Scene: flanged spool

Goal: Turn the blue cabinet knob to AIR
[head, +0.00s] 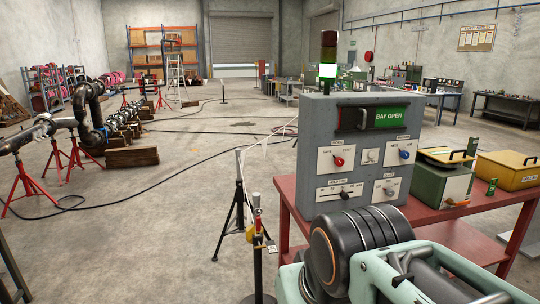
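The grey control cabinet (318,135) stands on a red table in the head view, right of centre. Its blue knob (404,154) sits on a small white plate at the cabinet's upper right, below the green BAY OPEN sign. The lettering on the plate is too small to read surely, and I cannot tell which mark the knob points to. My arm's dark and mint-green links fill the lower right, in front of and below the cabinet. My gripper is not in view, and nothing is seen touching the blue knob.
The cabinet also carries a red knob (339,161), a slider plate (341,192) and a grey knob (389,190). A green box (442,183) and a yellow box (505,172) stand to the right. A black tripod stand (240,208) is left of the table (284,187).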

